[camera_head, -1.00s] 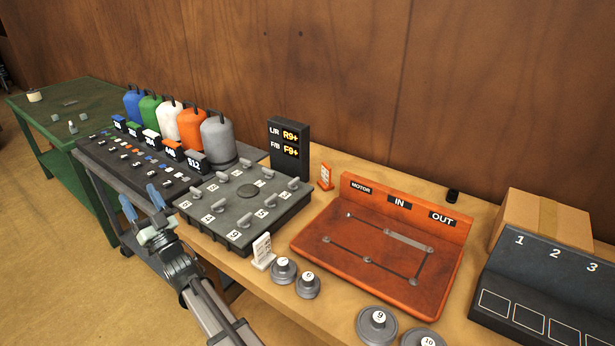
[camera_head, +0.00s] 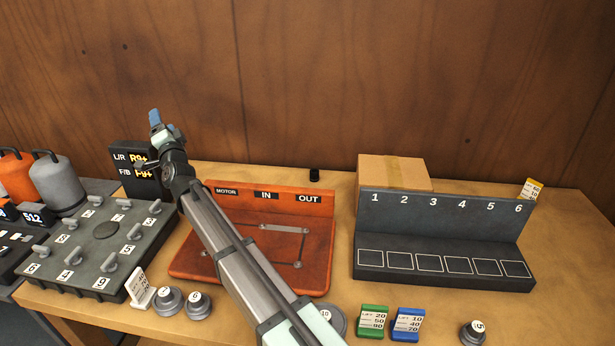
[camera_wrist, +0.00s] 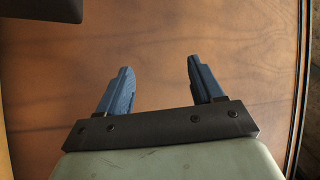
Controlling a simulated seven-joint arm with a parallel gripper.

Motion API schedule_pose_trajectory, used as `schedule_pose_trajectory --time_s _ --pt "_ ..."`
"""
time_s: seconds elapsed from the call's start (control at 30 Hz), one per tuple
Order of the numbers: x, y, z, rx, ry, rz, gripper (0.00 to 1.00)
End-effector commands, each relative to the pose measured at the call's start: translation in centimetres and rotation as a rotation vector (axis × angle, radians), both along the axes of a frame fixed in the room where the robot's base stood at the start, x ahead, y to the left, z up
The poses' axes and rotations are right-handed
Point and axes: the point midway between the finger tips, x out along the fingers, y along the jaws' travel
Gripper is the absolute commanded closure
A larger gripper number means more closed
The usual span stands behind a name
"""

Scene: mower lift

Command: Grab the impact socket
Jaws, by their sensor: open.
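A small black cylinder (camera_head: 314,175), which looks like the impact socket, stands at the back of the bench near the wall, between the orange motor board and the cardboard box. My gripper (camera_head: 152,135) is raised to its left, in front of the black display, well apart from the cylinder. In the wrist view, the two blue fingers of my gripper (camera_wrist: 158,63) are spread with nothing between them, facing brown wood. The cylinder cannot be made out in the wrist view.
My arm crosses the orange motor board (camera_head: 315,250). The cardboard box (camera_head: 385,172) stands behind the black numbered rack (camera_head: 440,225). A black display (camera_head: 130,160) and grey knob panel (camera_head: 85,255) are left. Weights and cards line the front edge. The bench's right end is mostly clear.

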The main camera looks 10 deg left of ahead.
Motion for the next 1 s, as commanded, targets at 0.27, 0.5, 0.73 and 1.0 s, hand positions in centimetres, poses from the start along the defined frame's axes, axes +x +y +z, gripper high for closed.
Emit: schedule_pose_trajectory --time_s 0.27,0.5,0.73,1.0 --pt "8.5 -1.5 -3.9 -0.188 0.291 0.14 0.33" --pt "14.5 -6.6 -8.2 -0.34 0.618 0.156 0.33" --pt "19.0 -14.9 -11.6 -0.453 0.974 0.069 0.33" --pt "21.9 -27.6 -13.6 -0.527 1.416 -0.156 0.33"
